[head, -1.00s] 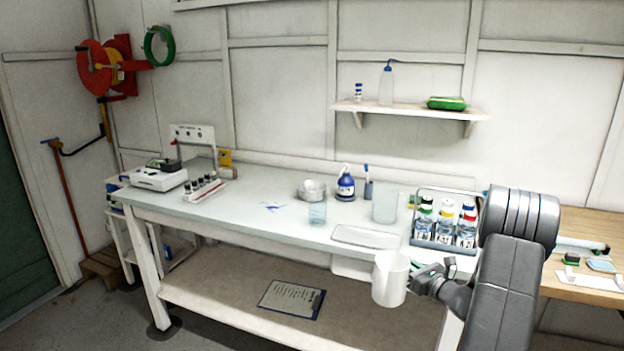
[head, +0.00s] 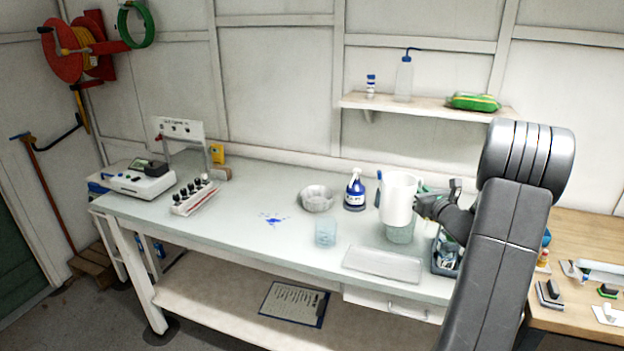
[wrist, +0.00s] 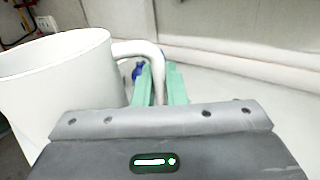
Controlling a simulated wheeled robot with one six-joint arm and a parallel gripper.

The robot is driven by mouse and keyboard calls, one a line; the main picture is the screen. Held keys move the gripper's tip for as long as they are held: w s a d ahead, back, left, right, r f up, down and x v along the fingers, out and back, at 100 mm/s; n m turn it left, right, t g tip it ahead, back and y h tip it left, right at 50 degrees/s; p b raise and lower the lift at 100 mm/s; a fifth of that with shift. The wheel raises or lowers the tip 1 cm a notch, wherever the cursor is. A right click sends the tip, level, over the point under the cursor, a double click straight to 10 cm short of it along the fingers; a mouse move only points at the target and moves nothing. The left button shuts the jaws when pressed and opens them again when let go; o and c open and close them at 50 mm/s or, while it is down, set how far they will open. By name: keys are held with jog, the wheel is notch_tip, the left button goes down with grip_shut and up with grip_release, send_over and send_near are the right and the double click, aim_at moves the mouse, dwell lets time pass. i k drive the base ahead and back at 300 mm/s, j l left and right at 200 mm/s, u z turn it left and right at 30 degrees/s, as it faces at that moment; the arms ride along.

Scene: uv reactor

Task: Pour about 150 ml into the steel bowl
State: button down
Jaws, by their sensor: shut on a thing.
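A white jug (head: 399,198) is held upright above the right part of the workbench. My gripper (head: 428,203) is shut on its handle from the right. In the wrist view the jug (wrist: 55,85) fills the left side and its handle (wrist: 158,65) runs between the green fingers (wrist: 160,85). What is inside the jug does not show. The steel bowl (head: 317,199) stands on the bench to the left of the jug, apart from it.
A glass beaker (head: 325,232) stands in front of the bowl, and a blue spray bottle (head: 355,189) right of it. A clear container (head: 401,233) is partly behind the jug. A white tray (head: 383,265) lies at the front edge. Blue marks (head: 272,219) lie left of the bowl.

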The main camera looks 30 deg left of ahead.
aim_at(315, 198)
jog(key=i+j, duration=0.3)
jog(key=j, duration=0.15)
jog(key=i+j, duration=0.25)
jog(key=j, duration=0.2)
jog(key=i+j, duration=0.3)
jog(key=j, duration=0.15)
